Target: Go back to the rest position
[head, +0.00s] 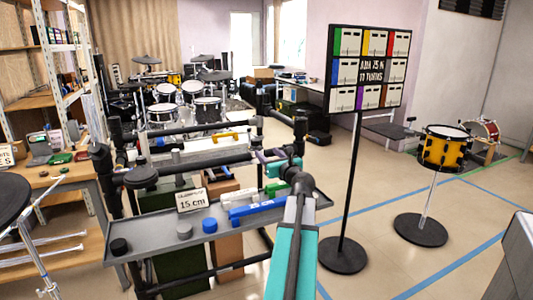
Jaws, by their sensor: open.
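My arm reaches up from the bottom centre of the head view, with a teal link. My gripper (268,162) is at its end, above the far side of a grey tray (150,231). It is small in the picture and partly hidden by my own arm; it is open, and I see nothing held in it. On the tray lie a blue bar (250,209), a green piece (276,189) and several grey or black round pieces, with a sign reading 15 cm (192,200) behind them.
A dark pipe frame (190,163) carries the tray. To the right stand a board of coloured panels (368,70) on a pole and a yellow drum (445,148) on a round base. A wooden bench (50,185) is at the left. Open floor (390,240) lies between the stands.

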